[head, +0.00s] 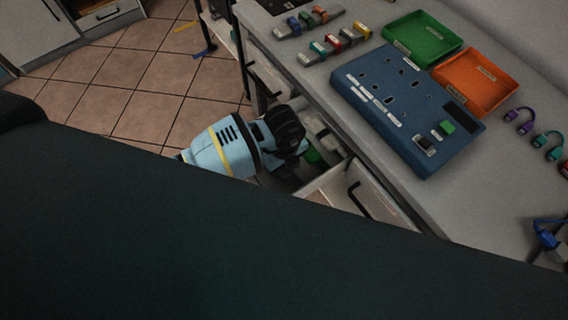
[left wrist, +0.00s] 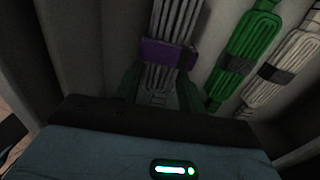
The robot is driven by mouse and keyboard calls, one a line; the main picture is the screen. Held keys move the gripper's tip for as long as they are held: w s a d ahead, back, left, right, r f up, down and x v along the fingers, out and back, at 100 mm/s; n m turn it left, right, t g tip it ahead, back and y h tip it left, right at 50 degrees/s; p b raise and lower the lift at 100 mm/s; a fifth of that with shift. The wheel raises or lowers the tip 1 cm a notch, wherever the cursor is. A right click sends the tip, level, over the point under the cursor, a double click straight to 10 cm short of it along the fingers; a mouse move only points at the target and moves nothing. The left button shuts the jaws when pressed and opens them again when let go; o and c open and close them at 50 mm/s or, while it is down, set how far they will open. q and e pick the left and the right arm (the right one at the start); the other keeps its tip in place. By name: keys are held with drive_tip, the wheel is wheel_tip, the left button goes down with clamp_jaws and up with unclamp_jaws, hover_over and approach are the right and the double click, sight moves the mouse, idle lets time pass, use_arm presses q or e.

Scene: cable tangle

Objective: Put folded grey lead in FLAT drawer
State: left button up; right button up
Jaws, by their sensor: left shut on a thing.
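My left gripper (head: 300,158) reaches down into an open drawer (head: 335,180) under the worktop. In the left wrist view, the left gripper (left wrist: 160,92) is shut on the folded grey lead (left wrist: 176,22), which has a purple band (left wrist: 166,54) around it. The grey lead is inside the drawer, but whether it rests on the bottom is unclear. A folded green lead (left wrist: 246,45) and a folded pale lead (left wrist: 285,70), each with a dark band, lie beside it to the right. No drawer label is readable. My right gripper is not in view.
The worktop (head: 460,205) above holds a blue panel (head: 375,75) with slots, a green tray (head: 425,38), an orange tray (head: 470,80) and several banded leads. The worktop edge runs close beside my left arm. A large dark shape fills the lower head view.

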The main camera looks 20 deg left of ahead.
use_arm(q)
drive_tip(key=shift+f, duration=0.45)
idle(0.6)
drive_tip(key=o, duration=1.2)
drive_tip(key=shift+r+p, duration=1.05)
drive_tip(key=shift+r, duration=0.5)
drive_tip(key=shift+r+p, duration=1.9)
drive_tip(key=shift+r, duration=1.15)
drive_tip(key=shift+f, duration=0.1)
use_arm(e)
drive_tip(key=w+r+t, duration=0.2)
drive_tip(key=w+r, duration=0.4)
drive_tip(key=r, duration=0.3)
